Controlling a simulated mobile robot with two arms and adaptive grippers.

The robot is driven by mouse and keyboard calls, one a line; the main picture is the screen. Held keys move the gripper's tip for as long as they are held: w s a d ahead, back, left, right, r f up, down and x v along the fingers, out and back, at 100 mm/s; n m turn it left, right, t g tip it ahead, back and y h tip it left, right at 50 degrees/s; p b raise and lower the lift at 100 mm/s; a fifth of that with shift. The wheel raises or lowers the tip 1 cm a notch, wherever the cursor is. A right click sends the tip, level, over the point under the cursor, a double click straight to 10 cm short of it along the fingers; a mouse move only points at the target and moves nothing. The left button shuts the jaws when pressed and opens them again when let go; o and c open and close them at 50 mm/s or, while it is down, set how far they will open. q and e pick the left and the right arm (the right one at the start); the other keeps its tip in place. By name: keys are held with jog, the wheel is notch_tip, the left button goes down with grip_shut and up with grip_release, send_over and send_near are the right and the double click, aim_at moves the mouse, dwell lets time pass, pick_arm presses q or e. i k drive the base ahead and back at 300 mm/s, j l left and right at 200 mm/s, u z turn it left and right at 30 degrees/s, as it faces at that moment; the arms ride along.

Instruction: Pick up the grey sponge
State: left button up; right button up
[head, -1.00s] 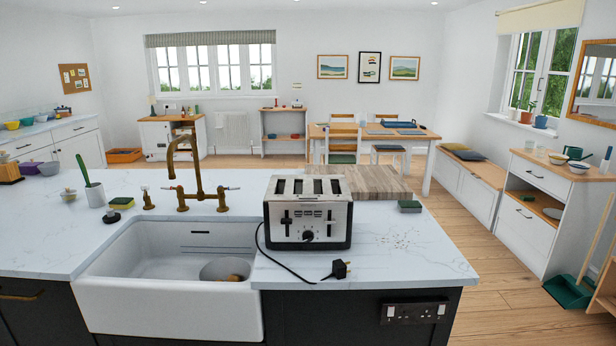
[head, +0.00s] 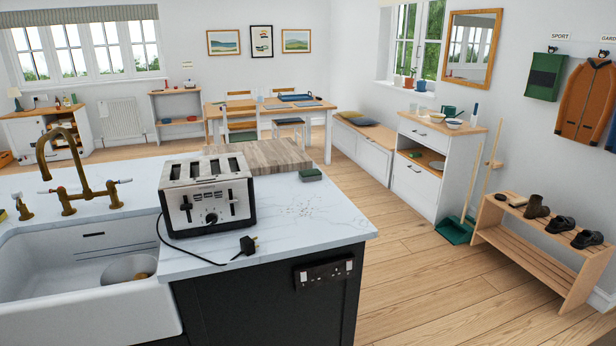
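A small dark grey-green block (head: 311,175) that looks like a sponge lies on the white marble worktop (head: 335,222), to the right of the toaster and close to the corner of a wooden chopping board (head: 265,153). Whether it is the grey sponge is hard to tell at this size. Part of a yellowish item (head: 3,215) shows at the left edge, by the tap, cut off by the frame. Neither of my grippers is in view.
A silver toaster (head: 207,195) stands on the worktop, its black cable and plug (head: 247,245) in front. A brass tap (head: 75,180) and white sink (head: 85,300) are at left. Wooden floor (head: 420,280) is open between the island and a shoe bench (head: 530,245).

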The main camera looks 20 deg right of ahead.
aim_at(313, 175)
jog(key=u, duration=0.3)
jog(key=i+l+u, duration=0.1)
jog(key=l+u, duration=0.3)
jog(key=i+l+u, duration=0.1)
jog(key=l+u, duration=0.65)
